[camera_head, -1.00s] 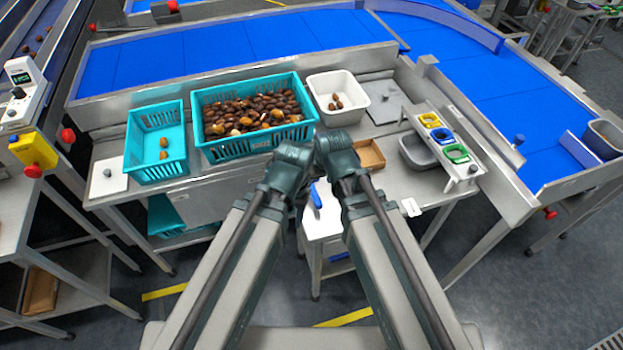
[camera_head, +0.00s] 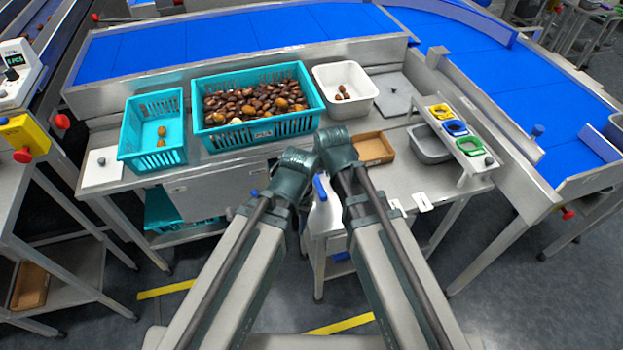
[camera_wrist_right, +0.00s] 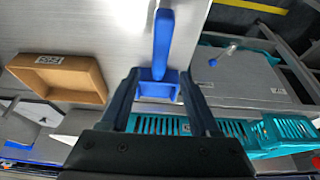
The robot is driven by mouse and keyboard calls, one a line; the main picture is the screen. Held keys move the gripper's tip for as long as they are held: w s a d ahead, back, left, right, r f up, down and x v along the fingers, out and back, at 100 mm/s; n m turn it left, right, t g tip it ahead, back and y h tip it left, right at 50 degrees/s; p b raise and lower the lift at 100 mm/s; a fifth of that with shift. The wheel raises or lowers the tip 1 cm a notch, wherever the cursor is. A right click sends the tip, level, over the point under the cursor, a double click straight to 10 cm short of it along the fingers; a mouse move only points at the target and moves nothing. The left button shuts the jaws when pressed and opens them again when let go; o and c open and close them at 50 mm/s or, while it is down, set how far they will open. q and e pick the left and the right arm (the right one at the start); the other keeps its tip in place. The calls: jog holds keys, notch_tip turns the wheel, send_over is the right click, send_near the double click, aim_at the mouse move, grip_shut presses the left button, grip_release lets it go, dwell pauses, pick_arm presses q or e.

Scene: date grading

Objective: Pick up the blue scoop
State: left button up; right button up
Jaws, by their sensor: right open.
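The blue scoop (camera_wrist_right: 163,42) lies on a bare steel surface in the right wrist view, its handle pointing up in the picture and its pan toward my gripper. My right gripper (camera_wrist_right: 159,77) is open, with one finger on each side of the scoop's pan; I cannot tell whether they touch it. In the head view a part of the blue scoop (camera_head: 320,188) shows between my two arms, and my arm links hide the rest. My right gripper is hidden there behind its own arm. I cannot make out my left gripper.
A brown tray (camera_head: 375,149) lies right of my arms, and a grey tub (camera_head: 431,151) stands beyond it. Teal crates (camera_head: 288,128) (camera_head: 140,163) and a white tub (camera_head: 361,98) stand at the back of the steel table. The brown tray (camera_wrist_right: 95,62) also shows in the wrist view.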

aim_at(316, 179)
jog(key=shift+b+x, duration=2.45)
jog(key=shift+x, duration=0.3)
jog(key=shift+s+d+r, duration=0.1)
grip_shut()
